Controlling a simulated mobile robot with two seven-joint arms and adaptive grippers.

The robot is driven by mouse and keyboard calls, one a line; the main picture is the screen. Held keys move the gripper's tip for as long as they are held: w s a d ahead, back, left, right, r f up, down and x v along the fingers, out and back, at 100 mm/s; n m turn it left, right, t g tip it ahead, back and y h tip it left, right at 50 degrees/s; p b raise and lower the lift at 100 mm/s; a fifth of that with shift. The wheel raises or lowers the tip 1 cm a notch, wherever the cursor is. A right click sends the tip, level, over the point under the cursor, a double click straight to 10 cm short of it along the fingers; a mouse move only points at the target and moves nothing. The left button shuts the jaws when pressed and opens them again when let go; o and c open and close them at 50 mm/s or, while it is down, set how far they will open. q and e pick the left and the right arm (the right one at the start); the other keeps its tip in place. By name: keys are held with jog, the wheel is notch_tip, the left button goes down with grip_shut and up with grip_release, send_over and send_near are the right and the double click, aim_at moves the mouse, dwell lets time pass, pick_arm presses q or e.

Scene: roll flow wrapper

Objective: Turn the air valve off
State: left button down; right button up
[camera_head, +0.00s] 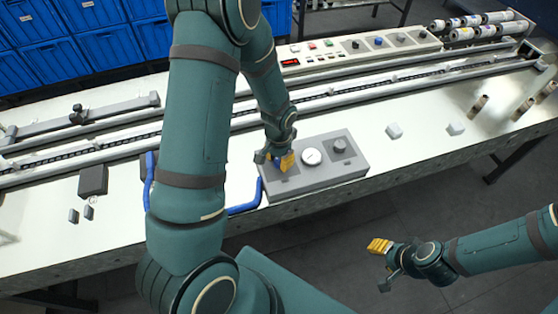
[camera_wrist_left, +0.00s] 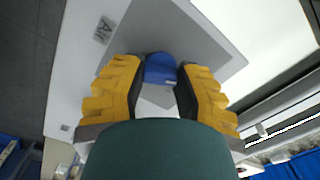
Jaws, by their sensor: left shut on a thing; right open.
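The air valve is on a grey panel box (camera_head: 318,178) on the table. The left gripper is shut on the knob. My right gripper (camera_head: 384,262) is open and empty, out over the floor in front of the table.
The box also carries a round white gauge (camera_head: 312,157) and a dark knob (camera_head: 340,145). A blue hose (camera_head: 245,204) runs at its left. Long rails cross the table behind. Blue bins (camera_head: 45,64) stand behind.

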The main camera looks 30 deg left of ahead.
aim_at(279, 160)
pick_arm(q)
jog(key=shift+s+n, duration=0.1)
jog(key=shift+n, duration=0.3)
jog(key=c, duration=0.6)
grip_release()
notch_tip(279, 160, up, 12)
dwell(0.7)
